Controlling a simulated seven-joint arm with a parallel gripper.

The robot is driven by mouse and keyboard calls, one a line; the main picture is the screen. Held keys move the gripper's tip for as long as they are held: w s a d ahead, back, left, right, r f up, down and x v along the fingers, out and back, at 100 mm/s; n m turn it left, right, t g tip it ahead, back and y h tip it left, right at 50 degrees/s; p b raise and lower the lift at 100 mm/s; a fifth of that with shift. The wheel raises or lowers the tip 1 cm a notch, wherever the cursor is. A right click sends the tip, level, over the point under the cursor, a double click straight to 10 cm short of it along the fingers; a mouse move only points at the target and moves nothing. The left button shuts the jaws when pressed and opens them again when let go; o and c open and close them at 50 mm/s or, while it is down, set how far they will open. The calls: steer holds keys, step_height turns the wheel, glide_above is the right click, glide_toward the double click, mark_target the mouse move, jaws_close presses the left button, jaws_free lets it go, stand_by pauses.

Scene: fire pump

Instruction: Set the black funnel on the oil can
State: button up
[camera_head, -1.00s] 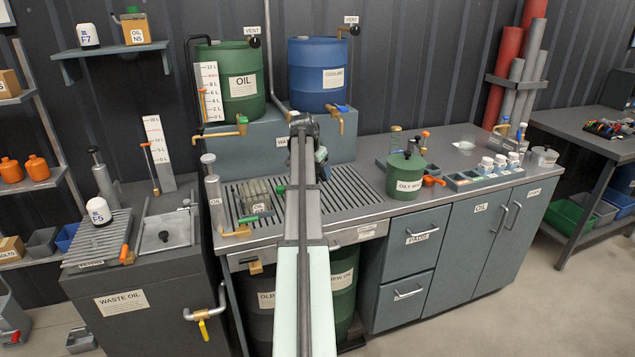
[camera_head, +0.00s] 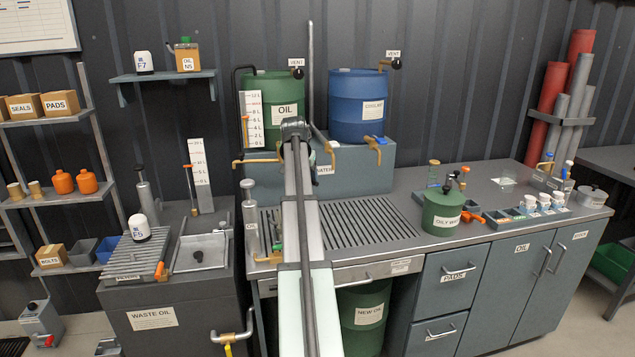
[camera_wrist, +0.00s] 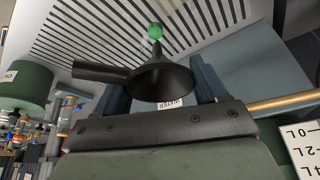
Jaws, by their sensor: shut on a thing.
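The black funnel (camera_wrist: 163,80) is in my gripper (camera_wrist: 163,88) in the wrist view. Its wide mouth faces the camera, and a dark cylindrical stub sticks out to the left. My gripper is shut on it, with one dark finger on each side. A small green piece (camera_wrist: 155,31) shows beyond the funnel's narrow end; I cannot tell whether they touch. A tan can labelled OIL N5 (camera_head: 187,58) stands on the upper left wall shelf, well away from the gripper.
The slatted drain grate (camera_head: 360,222) is clear to the right of my arm. The green oil drum (camera_head: 272,100) and blue drum (camera_head: 357,105) stand behind, with brass taps. A green oily-waste bin (camera_head: 442,212) stands right. A level gauge (camera_wrist: 303,145) is near the gripper.

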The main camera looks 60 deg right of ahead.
steer(key=n, duration=0.1)
steer(key=w+a+n+t, duration=0.1)
steer(key=n, duration=0.1)
steer(key=a+n, duration=0.1)
steer(key=shift+w+a+r+n+y, duration=0.2)
steer(key=shift+w+n+y, duration=0.1)
steer(key=shift+y, duration=0.1)
steer(key=n+y, duration=0.1)
steer(key=n, duration=0.2)
steer(key=a+n+t+y, duration=0.1)
steer(key=n, duration=0.2)
steer(key=w+a+n+t+y, duration=0.1)
steer(key=n, duration=0.2)
steer(key=shift+a, duration=0.15)
steer(key=shift+f, duration=0.1)
steer(key=shift+f, duration=2.75)
steer(key=shift+f, duration=0.6)
steer(key=o, duration=0.7)
steer(key=shift+o, duration=0.2)
